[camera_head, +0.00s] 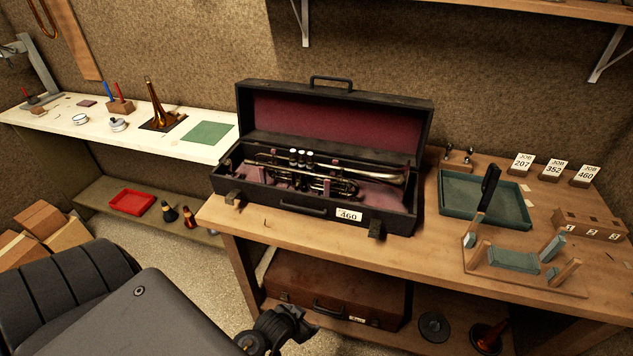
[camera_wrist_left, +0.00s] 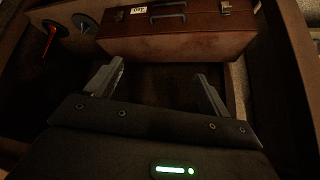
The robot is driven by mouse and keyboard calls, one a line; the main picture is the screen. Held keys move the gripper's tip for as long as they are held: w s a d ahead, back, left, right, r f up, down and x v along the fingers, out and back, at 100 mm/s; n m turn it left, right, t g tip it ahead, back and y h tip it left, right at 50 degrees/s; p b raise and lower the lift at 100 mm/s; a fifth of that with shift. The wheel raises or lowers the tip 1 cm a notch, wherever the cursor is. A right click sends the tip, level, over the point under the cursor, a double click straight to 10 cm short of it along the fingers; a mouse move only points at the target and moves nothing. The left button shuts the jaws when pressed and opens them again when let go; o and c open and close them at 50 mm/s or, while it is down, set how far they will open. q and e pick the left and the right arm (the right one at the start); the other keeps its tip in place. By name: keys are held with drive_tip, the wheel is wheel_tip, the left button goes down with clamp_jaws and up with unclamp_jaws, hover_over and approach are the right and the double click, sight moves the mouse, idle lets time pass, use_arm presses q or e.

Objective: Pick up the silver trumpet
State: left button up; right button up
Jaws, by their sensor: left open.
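The silver trumpet (camera_head: 330,174) lies in an open black case (camera_head: 318,209) with a dark red lining, on the wooden bench. Its bell points right and its valves stand near the middle. The case front carries a tag reading 460. My left gripper shows in the wrist view (camera_wrist_left: 158,92) with its two fingers apart and nothing between them. In the head view my left arm comes in at the lower left, and its end (camera_head: 280,328) is below the bench top, in front of the lower shelf, well away from the trumpet. My right gripper is in neither view.
A brown case (camera_head: 335,287) lies on the lower shelf; it also shows in the wrist view (camera_wrist_left: 175,38). A green tray (camera_head: 484,202), a wooden rest (camera_head: 515,258) and job cards (camera_head: 553,168) are right of the black case. The bench's front edge is above my left gripper.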

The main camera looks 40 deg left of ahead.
use_arm(q)
drive_tip(key=w+a+r+t+y+p, duration=0.1)
drive_tip(key=w+a+r+t, duration=0.1)
drive_tip(key=r, duration=1.1)
drive_tip(key=w+a+r+t+p, duration=0.1)
drive_tip(key=w+r+p, duration=0.1)
drive_tip(key=r, duration=1)
drive_tip(key=w+a+r+n+t, duration=0.1)
drive_tip(key=w+a, duration=0.1)
drive_tip(key=w+a+r+t+y, duration=0.1)
drive_tip(key=w+a+r+t, duration=0.1)
drive_tip(key=w+a+r+n+t+y, duration=0.1)
drive_tip(key=w+a+r, duration=0.1)
drive_tip(key=shift+w+a+r+n, duration=0.1)
drive_tip(key=shift+w+a+n, duration=0.2)
drive_tip(key=shift+w, duration=0.05)
drive_tip(key=w+a+r+t+y, duration=0.1)
drive_tip(key=w+a, duration=0.1)
drive_tip(key=w+a+r+n+t+p, duration=0.1)
drive_tip(key=w+a+r, duration=0.1)
drive_tip(key=w, duration=0.1)
drive_tip(key=w+a+r+t+y, duration=0.1)
drive_tip(key=w+a, duration=0.1)
drive_tip(key=shift+w+a+r+n+y, duration=0.2)
drive_tip(key=shift+w+r+n+y, duration=0.1)
drive_tip(key=shift+w+r, duration=0.1)
drive_tip(key=shift+r, duration=0.1)
